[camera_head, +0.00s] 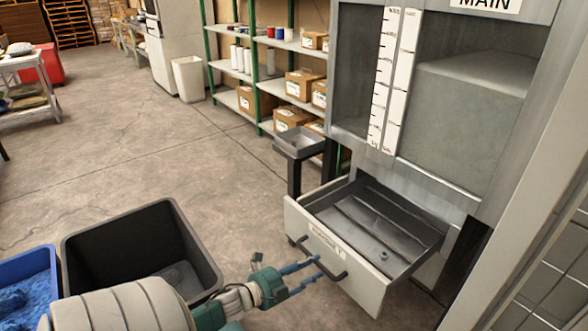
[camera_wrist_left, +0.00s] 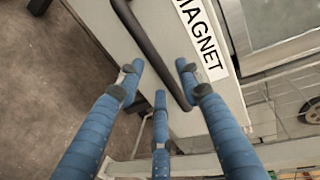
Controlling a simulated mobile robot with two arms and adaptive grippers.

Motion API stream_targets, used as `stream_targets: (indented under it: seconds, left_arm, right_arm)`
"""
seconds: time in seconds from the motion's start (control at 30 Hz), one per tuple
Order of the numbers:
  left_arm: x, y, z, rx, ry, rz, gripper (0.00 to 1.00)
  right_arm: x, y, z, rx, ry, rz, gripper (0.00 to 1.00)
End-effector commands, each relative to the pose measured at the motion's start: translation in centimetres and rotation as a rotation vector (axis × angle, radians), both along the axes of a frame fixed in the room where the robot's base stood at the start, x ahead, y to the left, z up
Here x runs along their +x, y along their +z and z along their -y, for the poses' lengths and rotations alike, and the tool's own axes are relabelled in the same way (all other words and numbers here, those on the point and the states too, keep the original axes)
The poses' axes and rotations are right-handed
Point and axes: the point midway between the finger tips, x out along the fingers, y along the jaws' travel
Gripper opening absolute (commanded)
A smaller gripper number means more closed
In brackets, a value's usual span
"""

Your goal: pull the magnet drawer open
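The magnet drawer (camera_head: 318,238) stands pulled out of the grey cabinet, with its dark inside showing and a small object on its floor. Its dark bar handle (camera_head: 333,269) runs across the front below the label. In the wrist view the "MAGNET" label (camera_wrist_left: 201,38) and the handle (camera_wrist_left: 150,48) show close up. My left gripper (camera_head: 319,268) is at the handle. Its blue fingers (camera_wrist_left: 158,85) are spread, with the handle running between them and clear gaps beside it. I cannot tell whether any finger touches it. My right gripper is not in view.
A black bin (camera_head: 100,245) and a blue bin (camera_head: 30,290) stand at the lower left. A small grey tray on a stand (camera_head: 300,143) is behind the drawer. Shelves with boxes (camera_head: 232,97) stand further back. The floor on the left is largely clear.

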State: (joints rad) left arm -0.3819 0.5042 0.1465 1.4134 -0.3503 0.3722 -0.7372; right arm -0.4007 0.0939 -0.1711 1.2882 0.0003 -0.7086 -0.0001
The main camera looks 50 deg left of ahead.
Motion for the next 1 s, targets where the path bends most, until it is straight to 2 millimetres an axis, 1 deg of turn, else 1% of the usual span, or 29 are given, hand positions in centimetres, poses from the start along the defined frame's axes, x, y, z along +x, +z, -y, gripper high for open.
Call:
stream_targets:
  seconds: [0.03,0.2,0.3,0.4,0.5,0.6,1.0]
  left_arm:
    - [-1.3,0.0,-0.1,0.000,0.001,-0.004,0.36]
    - [-4.9,0.8,-0.3,-0.002,0.001,-0.003,0.36]
    - [-6.6,1.3,-0.5,-0.001,0.000,-0.002,0.36]
    - [-7.8,1.6,-0.6,-0.001,0.001,0.000,0.36]
    - [-8.6,1.7,-0.6,-0.002,0.000,0.000,0.36]
    - [-8.8,1.9,-0.7,-0.001,0.000,0.002,0.36]
    - [-8.8,1.8,-0.7,-0.001,0.000,0.001,0.36]
  right_arm:
    - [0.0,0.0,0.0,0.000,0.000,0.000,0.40]
    - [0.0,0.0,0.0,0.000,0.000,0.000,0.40]
    - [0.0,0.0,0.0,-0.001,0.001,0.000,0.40]
    - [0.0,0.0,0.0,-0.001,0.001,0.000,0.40]
    - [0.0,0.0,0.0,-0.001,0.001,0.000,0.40]
    - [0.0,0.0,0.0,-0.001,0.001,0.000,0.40]
    - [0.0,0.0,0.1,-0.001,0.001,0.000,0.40]
